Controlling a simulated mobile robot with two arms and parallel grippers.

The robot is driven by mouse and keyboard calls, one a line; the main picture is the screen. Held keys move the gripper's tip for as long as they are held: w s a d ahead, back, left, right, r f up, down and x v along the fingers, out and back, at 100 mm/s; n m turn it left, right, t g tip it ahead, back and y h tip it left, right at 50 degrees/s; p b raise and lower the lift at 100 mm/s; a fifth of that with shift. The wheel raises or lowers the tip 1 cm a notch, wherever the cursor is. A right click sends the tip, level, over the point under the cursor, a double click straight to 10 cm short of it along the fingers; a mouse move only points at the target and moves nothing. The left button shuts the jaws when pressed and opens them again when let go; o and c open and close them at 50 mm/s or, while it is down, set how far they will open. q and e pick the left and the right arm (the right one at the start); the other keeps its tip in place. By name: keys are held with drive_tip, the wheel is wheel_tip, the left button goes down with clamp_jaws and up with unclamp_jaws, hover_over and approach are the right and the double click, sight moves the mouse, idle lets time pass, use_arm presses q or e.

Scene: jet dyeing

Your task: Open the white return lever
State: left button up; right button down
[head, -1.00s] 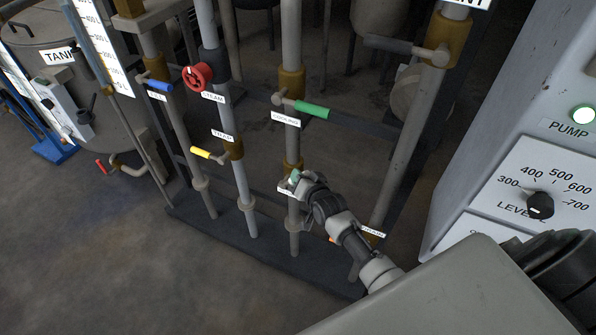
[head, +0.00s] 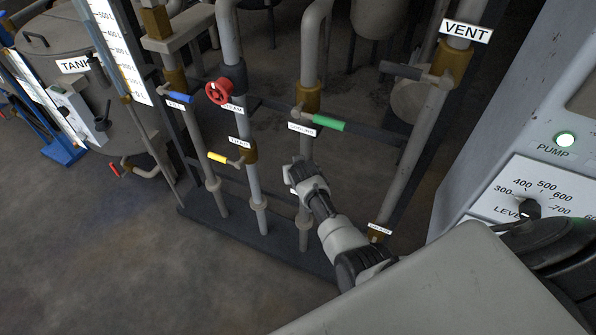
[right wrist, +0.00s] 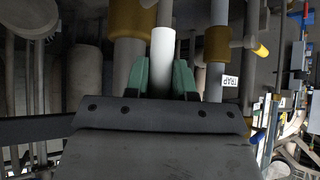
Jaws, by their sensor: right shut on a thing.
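The white return lever (right wrist: 162,50) shows in the right wrist view as a pale bar running up from between the green fingers. My right gripper (right wrist: 160,78) is shut on it, with one finger on each side. In the head view my right gripper (head: 298,168) is at the middle pipe, below the green cooling lever (head: 328,122). There the gripper hides the white lever, and its label is mostly covered. My left gripper is in neither view.
The red steam wheel (head: 219,91), blue lever (head: 180,97) and yellow trap lever (head: 217,157) are on the pipes to the left. The dark vent lever (head: 402,70) is at upper right. The pump panel (head: 540,190) stands close on the right.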

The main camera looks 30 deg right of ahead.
drive_tip(key=shift+w, duration=0.1)
idle(0.3)
drive_tip(key=c, duration=0.9)
unclamp_jaws()
drive_tip(key=shift+w+a, duration=0.1)
drive_tip(key=shift+c, duration=0.2)
drive_tip(key=shift+s+a+r, duration=0.1)
drive_tip(key=shift+s+r, duration=0.3)
drive_tip(key=shift+r, duration=0.05)
drive_tip(key=p+v, duration=0.1)
drive_tip(key=v, duration=0.8)
drive_tip(key=shift+s+a+r+p, duration=0.15)
drive_tip(key=shift+s+r+p, duration=0.05)
drive_tip(key=shift+p, duration=0.1)
